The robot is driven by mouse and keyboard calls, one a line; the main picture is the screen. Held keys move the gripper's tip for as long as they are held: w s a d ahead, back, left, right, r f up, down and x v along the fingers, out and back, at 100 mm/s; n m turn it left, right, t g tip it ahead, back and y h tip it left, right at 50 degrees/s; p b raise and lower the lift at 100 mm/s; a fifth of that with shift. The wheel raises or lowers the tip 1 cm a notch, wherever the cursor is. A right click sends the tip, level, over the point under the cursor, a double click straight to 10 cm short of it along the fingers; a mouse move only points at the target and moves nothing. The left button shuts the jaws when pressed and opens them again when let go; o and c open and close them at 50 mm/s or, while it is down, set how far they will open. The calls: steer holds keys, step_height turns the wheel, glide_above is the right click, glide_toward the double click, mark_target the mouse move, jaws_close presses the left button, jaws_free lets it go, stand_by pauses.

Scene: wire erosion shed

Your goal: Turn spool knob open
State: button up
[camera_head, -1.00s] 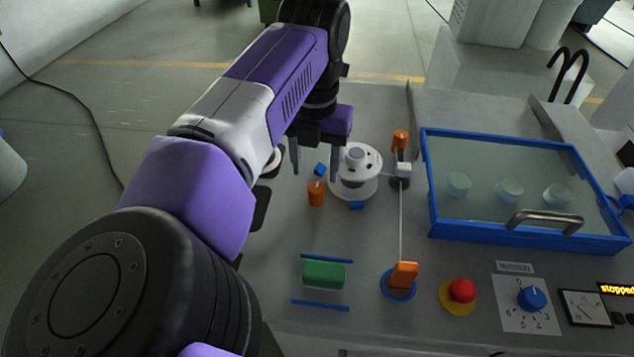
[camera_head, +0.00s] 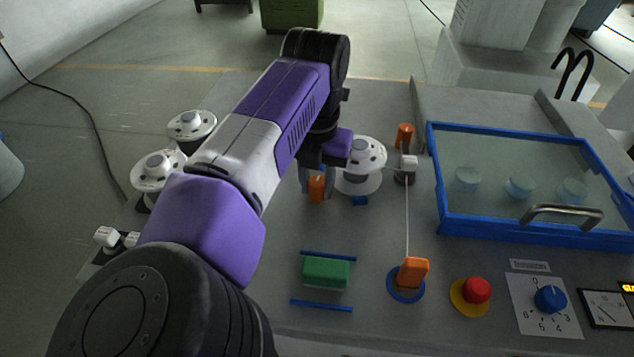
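The orange knob (camera_head: 317,188) stands on the grey worktop, just left of the white spool (camera_head: 361,158). My gripper (camera_head: 317,182) points down at it. One finger is on the left side of the knob and one on its right, both very close to it. I cannot tell whether the fingers press on the knob or a thin gap is left. My wrist and purple gripper body hide the ground behind the knob and part of the spool's left edge.
A post with an orange top (camera_head: 404,136) stands right of the spool, with a wire running to an orange guide (camera_head: 412,272). A green block (camera_head: 326,272) lies in front. A blue-framed glass lid (camera_head: 437,190) and a red button (camera_head: 477,290) are at right. Two white-topped spools (camera_head: 158,168) show at left.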

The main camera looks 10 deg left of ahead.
jaws_close()
steer(key=shift+n, duration=0.3)
steer(key=n+p, duration=0.2)
steer(key=n, duration=0.2)
steer(key=shift+r+n, duration=0.1)
steer(key=shift+n, duration=0.2)
steer(key=n+p, duration=0.1)
steer(key=n, duration=0.4)
steer(key=shift+p, duration=0.3)
steer(key=shift+n, duration=0.3)
steer(key=o, duration=0.7)
jaws_free()
